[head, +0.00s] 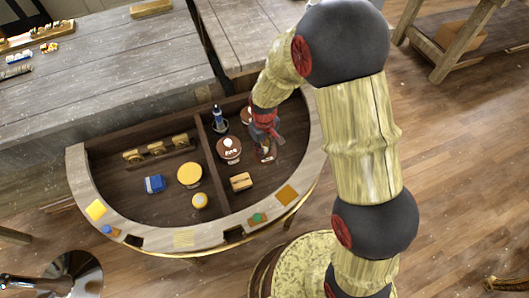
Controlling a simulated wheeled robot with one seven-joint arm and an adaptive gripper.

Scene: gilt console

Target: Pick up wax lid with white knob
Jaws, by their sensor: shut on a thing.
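My gripper (266,146) is low over the right compartment of the half-round console (77,178). It is shut on a small dark red piece with a pale spot, which I take as the wax lid with white knob (267,156). The fingers hide part of it, and it is too small to tell whether it is clear of the compartment floor. A round brown-red thing with white marks on top (229,149) stands just left of my gripper. A similar one (246,115) is behind, partly hidden by my arm.
A dark blue bottle-like thing (219,122) stands behind left, and a tan block (240,181) lies in front. A divider separates the left compartment, with yellow discs (190,174) and a blue block (154,184). Small coloured pieces lie on the pale rim.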

